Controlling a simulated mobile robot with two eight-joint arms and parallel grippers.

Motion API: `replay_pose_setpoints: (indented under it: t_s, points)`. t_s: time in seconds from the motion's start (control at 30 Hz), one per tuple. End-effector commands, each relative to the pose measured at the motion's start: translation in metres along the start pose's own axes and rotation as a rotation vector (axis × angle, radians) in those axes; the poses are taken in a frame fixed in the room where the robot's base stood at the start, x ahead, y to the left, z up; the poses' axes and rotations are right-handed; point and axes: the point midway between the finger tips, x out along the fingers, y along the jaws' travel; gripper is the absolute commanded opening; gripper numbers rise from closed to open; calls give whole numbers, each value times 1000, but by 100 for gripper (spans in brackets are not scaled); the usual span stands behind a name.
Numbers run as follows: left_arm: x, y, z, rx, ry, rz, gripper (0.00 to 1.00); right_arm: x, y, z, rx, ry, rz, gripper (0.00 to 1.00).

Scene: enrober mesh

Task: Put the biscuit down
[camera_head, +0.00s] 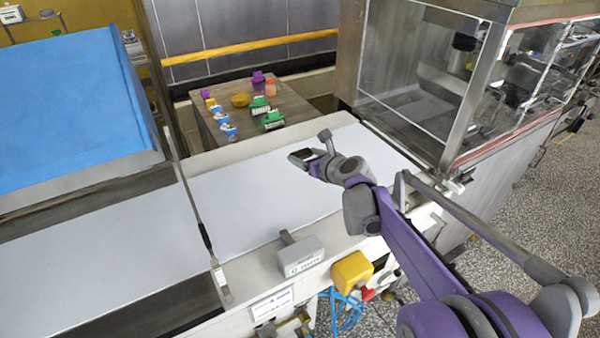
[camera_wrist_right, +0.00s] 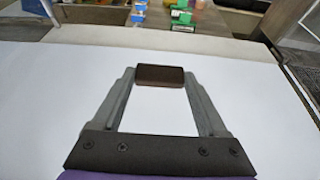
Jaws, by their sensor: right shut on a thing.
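The biscuit (camera_wrist_right: 160,75) is a small dark brown block with a flat front, held between the fingertips of my right gripper (camera_wrist_right: 162,78) in the right wrist view. In the head view the right gripper (camera_head: 306,156) is over the far part of the white belt (camera_head: 250,200), and the biscuit shows as a small dark patch (camera_head: 302,154) at its tips. White belt surface shows between the fingers and around the biscuit. I cannot tell whether the biscuit touches the belt. My left gripper is not in view.
A glass-walled machine (camera_head: 415,75) stands at the right. A side table (camera_head: 240,125) behind the belt holds several coloured items. A blue sloped panel (camera_head: 75,100) is at the left. A grey box (camera_head: 300,257) sits on the belt's near edge. The belt around the gripper is clear.

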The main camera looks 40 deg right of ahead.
Motion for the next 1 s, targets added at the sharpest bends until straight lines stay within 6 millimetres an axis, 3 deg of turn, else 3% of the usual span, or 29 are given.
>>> replay_pose_setpoints:
  t_s: [0.1,0.5,0.93,0.97,1.0]
  points:
    - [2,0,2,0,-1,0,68,8,0,-19,0,0,0,45]
    - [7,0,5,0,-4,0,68,26,0,-63,0,0,0,45]
    - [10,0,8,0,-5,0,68,29,0,-70,0,0,0,45]
    - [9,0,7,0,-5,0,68,28,0,-69,0,0,0,82]
    - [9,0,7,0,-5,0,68,28,0,-68,0,0,0,89]
